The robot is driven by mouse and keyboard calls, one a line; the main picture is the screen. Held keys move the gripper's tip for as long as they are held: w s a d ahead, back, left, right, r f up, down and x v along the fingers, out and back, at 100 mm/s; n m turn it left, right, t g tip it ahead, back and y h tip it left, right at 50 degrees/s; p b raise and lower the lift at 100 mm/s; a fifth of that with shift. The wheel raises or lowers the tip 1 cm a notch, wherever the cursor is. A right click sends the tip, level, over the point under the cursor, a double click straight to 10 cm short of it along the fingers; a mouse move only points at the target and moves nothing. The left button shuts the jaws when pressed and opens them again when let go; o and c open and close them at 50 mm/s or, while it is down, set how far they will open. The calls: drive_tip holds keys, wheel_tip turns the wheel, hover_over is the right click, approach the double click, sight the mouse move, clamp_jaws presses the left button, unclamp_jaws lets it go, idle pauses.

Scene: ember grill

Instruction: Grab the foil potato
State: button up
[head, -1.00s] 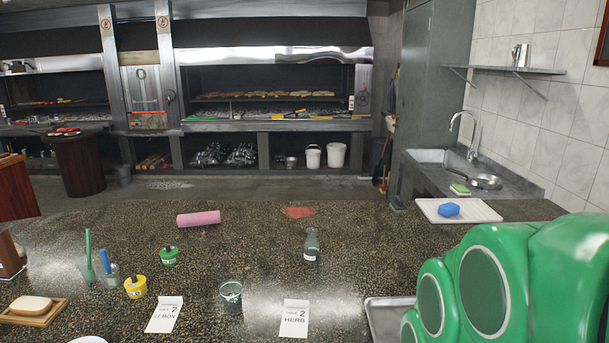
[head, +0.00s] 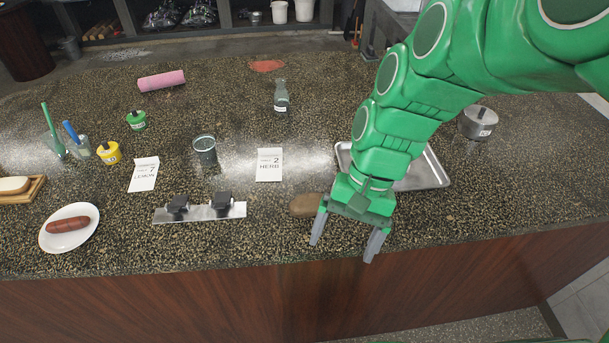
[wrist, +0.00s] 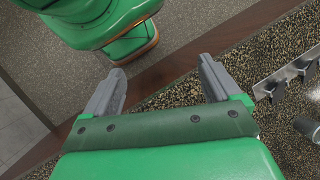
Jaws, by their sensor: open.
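A brown, potato-like oval (head: 305,205) lies on the speckled counter near its front edge in the head view. Its right end is hidden behind my gripper, and I see no clear foil on it. My gripper (head: 343,250) is open and points down over the front edge of the counter, just right of the oval. In the wrist view my gripper (wrist: 161,66) shows its two fingers wide apart with nothing between them. I cannot make out the oval in the wrist view.
A metal rack with two dark clips (head: 200,212) lies left of the oval. A metal tray (head: 432,172) is partly behind my arm. Two cards (head: 269,165), a jar (head: 205,150), a bottle (head: 281,97) and a plate with a sausage (head: 68,227) stand around. A pot (head: 478,122) is at right.

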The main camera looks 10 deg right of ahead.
drive_tip(key=w+a+f+m+y, duration=0.1)
drive_tip(key=w+f+m+y, duration=0.2)
drive_tip(key=w+m+y, duration=0.5)
drive_tip(key=m+t+y, duration=0.2)
drive_tip(key=m, duration=0.4)
approach(316, 196)
drive_tip(key=x, duration=0.3)
drive_tip(key=shift+s+a+f, duration=0.2)
drive_tip(key=shift+s+f, duration=0.05)
drive_tip(key=shift+s, duration=0.05)
drive_tip(key=shift+a+f, duration=0.2)
drive_tip(key=shift+a, duration=0.05)
drive_tip(key=shift+w+x, duration=0.15)
drive_tip(key=shift+x, duration=1.65)
drive_tip(key=shift+w+x, duration=0.1)
drive_tip(key=shift+x, duration=1.65)
drive_tip(key=shift+a+r, duration=0.1)
drive_tip(key=shift+r, duration=0.05)
drive_tip(key=shift+c, duration=0.4)
drive_tip(key=c, duration=1.2)
drive_tip(key=shift+o, duration=0.2)
